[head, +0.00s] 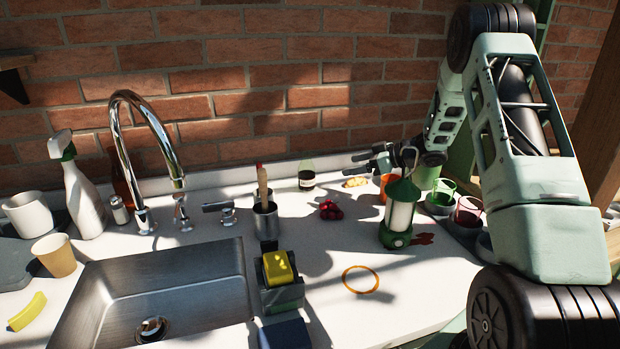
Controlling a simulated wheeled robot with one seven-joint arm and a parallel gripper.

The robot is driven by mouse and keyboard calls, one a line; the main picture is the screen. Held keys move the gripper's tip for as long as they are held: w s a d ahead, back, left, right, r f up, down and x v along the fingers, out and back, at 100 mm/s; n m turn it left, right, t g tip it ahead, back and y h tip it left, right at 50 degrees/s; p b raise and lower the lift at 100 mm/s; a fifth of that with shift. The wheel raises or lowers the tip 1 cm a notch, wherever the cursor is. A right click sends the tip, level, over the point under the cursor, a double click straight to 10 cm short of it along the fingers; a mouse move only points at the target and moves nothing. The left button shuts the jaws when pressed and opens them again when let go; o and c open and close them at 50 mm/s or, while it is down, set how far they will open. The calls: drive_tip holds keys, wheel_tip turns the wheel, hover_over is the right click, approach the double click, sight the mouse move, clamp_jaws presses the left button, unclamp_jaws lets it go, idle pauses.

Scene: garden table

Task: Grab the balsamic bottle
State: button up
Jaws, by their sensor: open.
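Nothing shows between the fingers.
A green lantern (398,218) stands in front of my forearm. A metal cup with utensils (266,220) and a red object (330,210) are near the dark bottle. The sink (160,290) with its tall tap (168,145) fills the left. Bare counter surrounds an orange ring (360,291).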

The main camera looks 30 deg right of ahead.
sight(306, 174)
drive_tip(key=p+x, duration=0.2)
drive_tip(key=x, duration=1.5)
drive_tip(key=shift+a+r+p, duration=0.1)
drive_tip(key=shift+r+p, duration=0.05)
drive_tip(key=shift+p, duration=0.2)
drive_tip(key=c, duration=1.2)
